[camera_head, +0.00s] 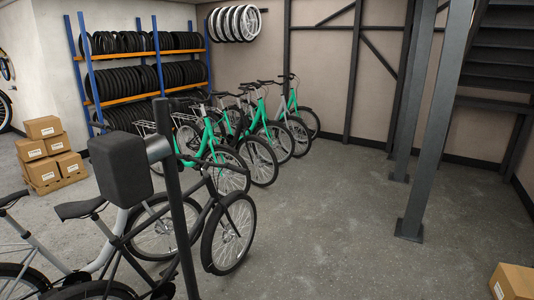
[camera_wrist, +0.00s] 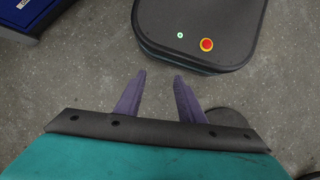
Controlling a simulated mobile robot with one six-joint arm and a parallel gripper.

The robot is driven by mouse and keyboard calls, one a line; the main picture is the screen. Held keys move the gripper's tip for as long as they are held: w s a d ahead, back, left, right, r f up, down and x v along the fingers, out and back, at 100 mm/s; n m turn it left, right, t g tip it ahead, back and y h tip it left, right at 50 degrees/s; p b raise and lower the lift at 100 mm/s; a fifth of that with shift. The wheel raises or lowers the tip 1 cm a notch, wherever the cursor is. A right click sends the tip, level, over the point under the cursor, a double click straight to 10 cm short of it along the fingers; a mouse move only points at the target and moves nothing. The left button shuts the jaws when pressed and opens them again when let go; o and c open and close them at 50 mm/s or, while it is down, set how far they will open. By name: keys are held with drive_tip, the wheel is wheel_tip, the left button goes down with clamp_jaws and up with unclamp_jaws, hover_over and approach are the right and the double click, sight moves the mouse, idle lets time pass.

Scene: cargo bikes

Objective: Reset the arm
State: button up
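My gripper (camera_wrist: 159,76) shows in the wrist view, with two purple fingers pointing up in the picture. The fingers stand apart with only bare grey floor between them, so it is open and empty. Beyond the fingertips is a dark rounded base (camera_wrist: 195,30) with a red button in a yellow ring and a small green light; it looks like part of my own body. The gripper does not show in the head view.
Several green bikes (camera_head: 222,155) stand in a row mid-left, before a tyre rack (camera_head: 145,97). Dark bikes (camera_head: 228,225) stand nearer. Boxes (camera_head: 45,150) are stacked left; another box (camera_head: 514,283) lies lower right. Grey posts (camera_head: 430,130) rise right. Centre-right floor is clear. A blue cabinet (camera_wrist: 30,18) is upper left.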

drive_tip(key=s+a+f+m+g+y, duration=0.1)
drive_tip(key=s+a, duration=0.6)
drive_tip(key=s, duration=0.2)
drive_tip(key=shift+s+a+f+m, duration=0.25)
drive_tip(key=shift+a+m, duration=0.15)
idle(0.5)
